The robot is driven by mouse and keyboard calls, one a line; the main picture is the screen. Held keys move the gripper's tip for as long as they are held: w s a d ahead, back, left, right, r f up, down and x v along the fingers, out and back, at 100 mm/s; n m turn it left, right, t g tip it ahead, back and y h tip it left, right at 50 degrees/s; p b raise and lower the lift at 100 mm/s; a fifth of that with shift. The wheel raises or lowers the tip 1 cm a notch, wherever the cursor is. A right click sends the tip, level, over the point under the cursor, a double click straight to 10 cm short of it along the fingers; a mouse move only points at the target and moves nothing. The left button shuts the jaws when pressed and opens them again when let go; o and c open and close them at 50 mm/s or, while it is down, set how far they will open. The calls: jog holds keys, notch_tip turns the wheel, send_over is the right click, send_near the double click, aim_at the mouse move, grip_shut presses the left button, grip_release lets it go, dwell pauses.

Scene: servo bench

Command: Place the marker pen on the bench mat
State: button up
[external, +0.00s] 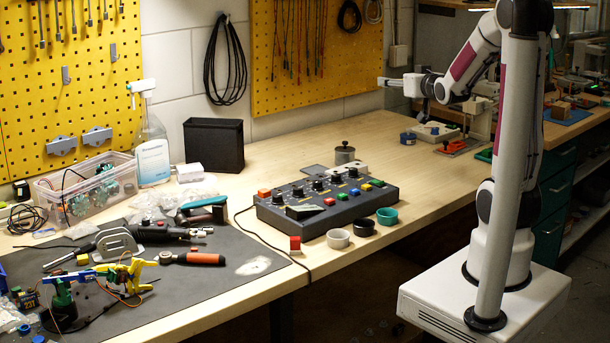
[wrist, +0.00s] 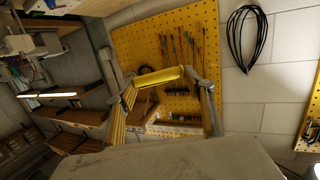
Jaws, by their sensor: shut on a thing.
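In the wrist view my gripper (wrist: 160,79) is shut on a yellow cylindrical thing, which looks like the marker pen (wrist: 158,76). It spans the gap between the two fingers. In the external view my gripper (external: 393,82) is raised above the far right part of the bench, pointing left; the pen is too small to make out clearly there. The dark grey bench mat (external: 215,275) lies at the front left, well to the left of my gripper and lower.
A control box (external: 325,205), cups and a red cube (external: 295,243) stand between. A spray bottle (external: 150,140) stands behind.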

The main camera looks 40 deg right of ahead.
jog(key=a+r+n+y, duration=0.2)
jog(key=a+r, duration=0.4)
jog(key=a, duration=0.4)
jog(key=s+a+r+n+t+y, duration=0.1)
jog(key=a+r+n+y, duration=0.1)
jog(key=a+r, duration=0.4)
jog(key=a+y, duration=0.1)
jog(key=a, duration=0.3)
jog(key=shift+s+a+r+y, duration=0.15)
jog(key=shift+s+r+y, duration=0.1)
jog(key=shift+y, duration=0.05)
jog(key=shift+d, duration=0.2)
